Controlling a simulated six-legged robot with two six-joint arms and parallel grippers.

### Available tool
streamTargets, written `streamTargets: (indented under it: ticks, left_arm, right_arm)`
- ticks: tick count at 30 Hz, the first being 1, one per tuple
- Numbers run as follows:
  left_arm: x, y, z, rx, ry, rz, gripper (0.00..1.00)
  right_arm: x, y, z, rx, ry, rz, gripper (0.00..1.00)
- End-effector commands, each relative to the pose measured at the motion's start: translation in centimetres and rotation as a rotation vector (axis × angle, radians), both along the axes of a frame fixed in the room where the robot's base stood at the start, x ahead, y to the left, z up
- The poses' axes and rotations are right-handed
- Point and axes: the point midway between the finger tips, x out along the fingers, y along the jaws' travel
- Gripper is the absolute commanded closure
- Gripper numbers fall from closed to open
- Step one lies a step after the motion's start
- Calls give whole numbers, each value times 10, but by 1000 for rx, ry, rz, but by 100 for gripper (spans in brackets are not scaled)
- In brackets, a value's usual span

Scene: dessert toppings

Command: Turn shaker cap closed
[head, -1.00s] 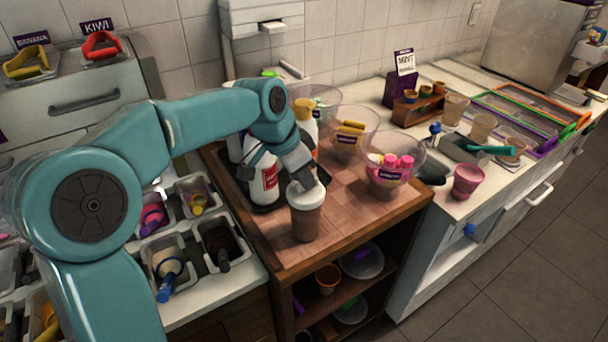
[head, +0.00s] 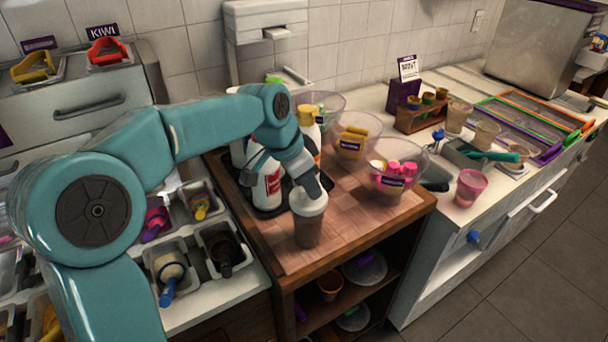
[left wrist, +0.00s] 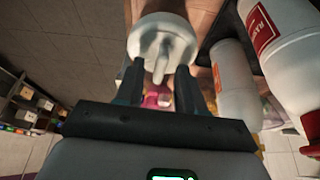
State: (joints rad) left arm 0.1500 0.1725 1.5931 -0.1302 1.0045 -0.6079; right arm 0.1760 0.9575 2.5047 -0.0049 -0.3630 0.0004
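The shaker (head: 308,230) stands upright near the front of the wooden cart top. It has a brownish translucent body and a white cap (head: 308,203). In the left wrist view the round cap (left wrist: 162,42) shows from above, with a raised ridge across its top. My left gripper (head: 312,188) is right above the cap, pointing down. In the left wrist view its two dark fingers (left wrist: 158,78) are apart, one on each side of the ridge's near end. I see no clear contact with the ridge. My right gripper is in neither view.
A white bottle with a red label (head: 267,187) stands on a dark tray just behind the shaker. Clear bowls (head: 375,190) with toppings line the cart's back right. Topping tubs (head: 226,248) are at left. The cart top right of the shaker is clear.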

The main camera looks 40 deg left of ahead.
Motion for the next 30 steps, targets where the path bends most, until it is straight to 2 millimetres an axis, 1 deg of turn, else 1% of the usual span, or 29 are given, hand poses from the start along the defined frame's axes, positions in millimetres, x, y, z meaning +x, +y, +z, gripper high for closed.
streamTargets:
  ticks: [2, 5, 8, 15, 19, 21, 24, 30]
  left_arm:
    - [-1, 1, 5, 0, -2, 0, 62]
    - [-6, 4, 20, 1, -5, 1, 62]
    - [-14, 8, 43, 1, -6, 2, 62]
    - [-37, 18, 103, 0, -6, 1, 62]
    - [-46, 22, 128, 0, -6, 1, 62]
    - [-50, 24, 138, 1, -5, 1, 62]
    - [-54, 26, 147, 0, -4, 1, 62]
    - [-56, 27, 151, 1, -1, -1, 62]
  right_arm:
    - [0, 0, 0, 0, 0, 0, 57]
    - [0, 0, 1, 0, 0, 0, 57]
    - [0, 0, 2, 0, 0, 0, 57]
    - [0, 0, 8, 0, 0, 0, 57]
    - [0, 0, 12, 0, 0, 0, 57]
    - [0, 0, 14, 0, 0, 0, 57]
    - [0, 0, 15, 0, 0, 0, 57]
    - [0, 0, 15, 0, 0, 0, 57]
